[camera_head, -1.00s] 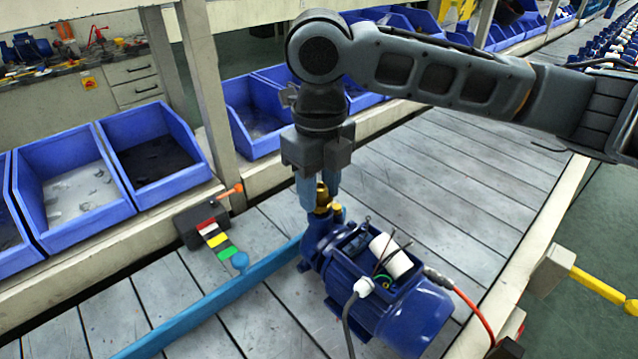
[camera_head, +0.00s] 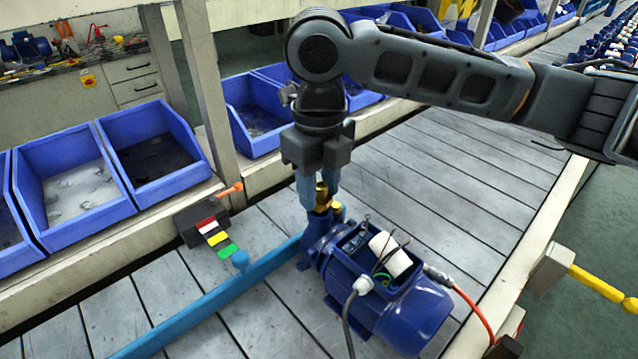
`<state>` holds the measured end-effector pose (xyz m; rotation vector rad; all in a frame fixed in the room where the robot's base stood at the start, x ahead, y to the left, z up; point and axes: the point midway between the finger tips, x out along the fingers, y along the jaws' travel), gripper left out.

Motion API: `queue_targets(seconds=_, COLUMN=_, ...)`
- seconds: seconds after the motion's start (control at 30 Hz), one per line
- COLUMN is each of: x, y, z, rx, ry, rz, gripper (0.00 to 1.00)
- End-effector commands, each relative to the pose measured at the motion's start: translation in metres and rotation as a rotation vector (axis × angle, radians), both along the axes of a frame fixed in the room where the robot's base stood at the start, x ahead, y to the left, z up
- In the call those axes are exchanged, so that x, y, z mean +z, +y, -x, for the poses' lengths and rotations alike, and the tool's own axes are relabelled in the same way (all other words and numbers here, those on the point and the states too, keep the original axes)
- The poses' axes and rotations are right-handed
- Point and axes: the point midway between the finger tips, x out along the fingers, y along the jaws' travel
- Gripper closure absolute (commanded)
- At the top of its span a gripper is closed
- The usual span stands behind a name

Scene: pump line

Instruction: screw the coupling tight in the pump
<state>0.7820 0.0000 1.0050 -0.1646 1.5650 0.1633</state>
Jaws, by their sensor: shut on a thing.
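The blue pump (camera_head: 382,285) lies on the grey slatted line, with its open terminal box and white cylinder on top. The brass coupling (camera_head: 322,196) stands upright at the pump's upper left end, on its port. My gripper (camera_head: 319,192) points straight down over it, with its blue fingers on either side. It is shut on the coupling. The fingers hide part of the coupling, and I cannot tell how deep its thread sits.
A blue rail (camera_head: 215,305) runs along the line to the pump. A dark box with coloured tabs (camera_head: 210,228) lies left of the gripper. Blue bins (camera_head: 160,150) stand behind it. A red hose (camera_head: 472,304) leaves the pump at right. Slats further back are clear.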

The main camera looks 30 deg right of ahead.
Motion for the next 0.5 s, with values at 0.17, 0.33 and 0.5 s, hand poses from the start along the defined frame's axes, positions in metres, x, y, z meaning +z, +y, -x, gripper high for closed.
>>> queue_targets(seconds=0.17, x=-0.0018, y=0.0, z=0.0, rx=0.0, ry=0.0, rz=0.0, gripper=0.92)
queue_targets(seconds=0.33, x=-0.004, y=0.0, z=0.0, rx=0.0, ry=0.0, rz=0.0, gripper=0.92)
queue_targets(seconds=0.5, x=-0.004, y=0.0, z=-0.0001, rx=0.0, ry=0.0, rz=0.0, gripper=0.5)
